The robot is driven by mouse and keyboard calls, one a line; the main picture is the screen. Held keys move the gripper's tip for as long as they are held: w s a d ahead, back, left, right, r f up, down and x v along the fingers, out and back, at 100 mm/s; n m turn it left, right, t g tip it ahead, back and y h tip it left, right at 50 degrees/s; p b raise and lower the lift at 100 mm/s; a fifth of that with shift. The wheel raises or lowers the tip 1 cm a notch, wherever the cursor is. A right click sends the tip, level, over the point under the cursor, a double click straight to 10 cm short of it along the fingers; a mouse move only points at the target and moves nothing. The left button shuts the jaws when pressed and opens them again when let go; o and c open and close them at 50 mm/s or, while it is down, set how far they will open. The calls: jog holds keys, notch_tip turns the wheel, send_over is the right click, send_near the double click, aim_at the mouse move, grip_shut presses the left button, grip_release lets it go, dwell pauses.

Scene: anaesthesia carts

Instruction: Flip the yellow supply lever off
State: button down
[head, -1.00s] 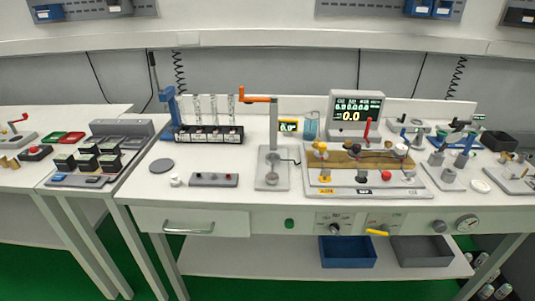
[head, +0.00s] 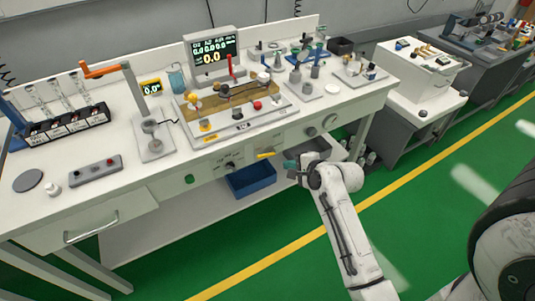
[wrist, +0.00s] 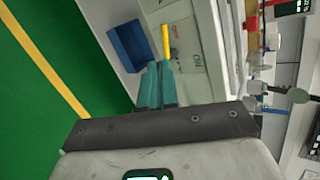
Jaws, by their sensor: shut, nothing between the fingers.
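The yellow supply lever (head: 265,155) is on the front panel of the cart, under the worktop edge, and lies roughly level along the panel. It also shows in the wrist view (wrist: 166,42), just beyond my fingertips. My gripper (head: 288,164) is to the right of the lever, with its teal fingers pointing towards it. In the wrist view the fingers (wrist: 155,72) are together and hold nothing. The fingertips look very close to the lever's end; I cannot tell whether they touch it.
A blue bin (head: 250,182) stands on the shelf below. The worktop (head: 125,190) above carries lab fittings. Green floor (head: 400,240) is open in front.

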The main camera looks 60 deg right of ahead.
send_near(263, 156)
jog(key=shift+m, duration=0.3)
jog(key=x, duration=0.7)
jog(key=shift+a, duration=0.1)
